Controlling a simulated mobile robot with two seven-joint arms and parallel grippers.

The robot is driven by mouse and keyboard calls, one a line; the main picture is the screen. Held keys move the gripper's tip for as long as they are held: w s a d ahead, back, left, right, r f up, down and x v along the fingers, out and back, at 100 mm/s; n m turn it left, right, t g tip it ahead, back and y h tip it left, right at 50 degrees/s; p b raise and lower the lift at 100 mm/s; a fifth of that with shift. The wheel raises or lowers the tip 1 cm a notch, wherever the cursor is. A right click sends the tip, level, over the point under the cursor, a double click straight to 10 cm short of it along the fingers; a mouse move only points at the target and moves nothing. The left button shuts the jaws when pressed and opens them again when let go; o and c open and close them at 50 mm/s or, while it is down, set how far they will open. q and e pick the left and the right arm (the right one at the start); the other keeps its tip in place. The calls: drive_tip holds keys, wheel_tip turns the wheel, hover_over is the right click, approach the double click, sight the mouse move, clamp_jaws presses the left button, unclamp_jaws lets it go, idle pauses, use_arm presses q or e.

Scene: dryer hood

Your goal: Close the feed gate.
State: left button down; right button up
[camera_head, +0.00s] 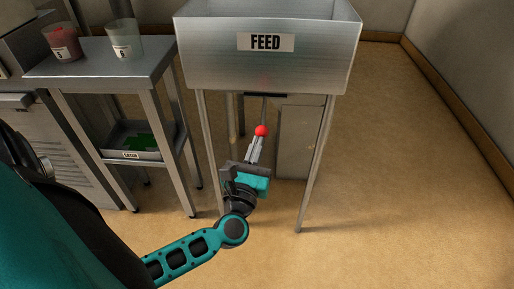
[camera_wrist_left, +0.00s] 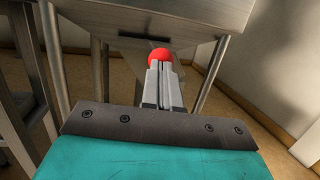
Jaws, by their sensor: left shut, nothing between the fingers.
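The metal hopper labelled FEED (camera_head: 305,70) stands on legs at the centre of the head view. Under it is a dark slot or plate (camera_head: 265,95), which also shows in the left wrist view (camera_wrist_left: 172,38). A red ball knob (camera_head: 261,131) hangs below the hopper; it also shows in the left wrist view (camera_wrist_left: 160,55). My left gripper (camera_head: 256,142) is shut, with its fingertips right at the knob and nothing between them. I cannot tell whether the fingertips touch the knob. The knob's rod is mostly hidden. My right gripper is not in view.
A metal side table (camera_head: 98,73) on the left holds a red-filled cup (camera_head: 62,43) and a greenish cup (camera_head: 125,42). Its lower shelf holds a tray labelled CATCH (camera_head: 131,155) with green content. The floor on the right (camera_head: 420,180) is clear.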

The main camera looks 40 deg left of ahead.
sight(262, 119)
use_arm(q)
drive_tip(key=w+a, duration=0.2)
drive_tip(key=w, duration=0.1)
drive_tip(key=w+a+b, duration=0.1)
drive_tip(key=w, duration=0.1)
drive_tip(key=shift+w+a, duration=0.15)
drive_tip(key=shift+w, duration=0.1)
drive_tip(key=shift+w+a+r, duration=0.1)
drive_tip(key=shift+a+r, duration=0.05)
drive_tip(key=shift+r, duration=0.05)
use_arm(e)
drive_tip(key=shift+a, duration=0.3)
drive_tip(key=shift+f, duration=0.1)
